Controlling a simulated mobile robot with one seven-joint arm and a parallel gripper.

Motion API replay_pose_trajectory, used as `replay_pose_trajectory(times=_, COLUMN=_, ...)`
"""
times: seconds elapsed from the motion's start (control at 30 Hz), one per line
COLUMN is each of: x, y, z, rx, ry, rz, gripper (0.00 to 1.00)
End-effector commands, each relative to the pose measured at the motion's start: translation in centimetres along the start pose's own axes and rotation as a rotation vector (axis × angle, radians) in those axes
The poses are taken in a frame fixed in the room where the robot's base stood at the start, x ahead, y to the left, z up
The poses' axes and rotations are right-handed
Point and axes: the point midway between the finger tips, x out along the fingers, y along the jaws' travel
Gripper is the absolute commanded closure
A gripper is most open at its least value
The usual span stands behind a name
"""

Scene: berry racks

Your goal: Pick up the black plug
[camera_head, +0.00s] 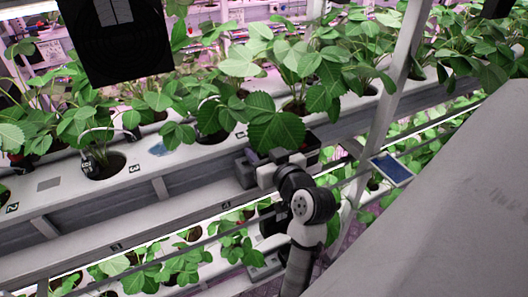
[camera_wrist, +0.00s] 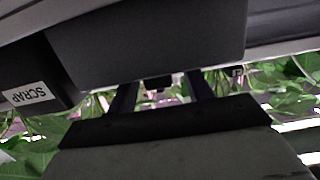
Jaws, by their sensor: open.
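My gripper (camera_wrist: 160,80) is open in the wrist view, with its two dark fingers pointing up at a grey box (camera_wrist: 150,40). A small black piece (camera_wrist: 157,84), possibly the black plug, shows between the fingers at the box's lower edge. Its shape is hard to make out, and I cannot tell whether a finger touches it. The fingertips are partly hidden at the box. In the head view my gripper (camera_head: 262,172) is at the front of the upper planter rack, beside a grey box (camera_head: 245,168). The plug cannot be made out there.
A dark box with a SCRAP label (camera_wrist: 28,95) stands at the left of the wrist view. The white planter rack (camera_head: 150,160) holds leafy plants above, with a lower plant row (camera_head: 170,262) beneath. A slanted post (camera_head: 395,80) and a blue panel (camera_head: 391,169) are to the right.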

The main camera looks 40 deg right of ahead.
Motion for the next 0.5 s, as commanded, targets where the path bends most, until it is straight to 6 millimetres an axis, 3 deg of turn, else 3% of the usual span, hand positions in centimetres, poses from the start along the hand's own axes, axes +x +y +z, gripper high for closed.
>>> replay_pose_trajectory(times=0.07, x=-0.01, y=0.0, z=0.01, rx=0.0, ry=0.0, rz=0.0, gripper=0.49)
replay_pose_trajectory(times=0.4, x=-0.04, y=-0.01, z=0.0, rx=0.0, ry=0.0, rz=-0.001, gripper=0.92)
replay_pose_trajectory(times=0.5, x=-0.04, y=0.0, z=-0.01, rx=0.0, ry=0.0, rz=-0.001, gripper=1.0)
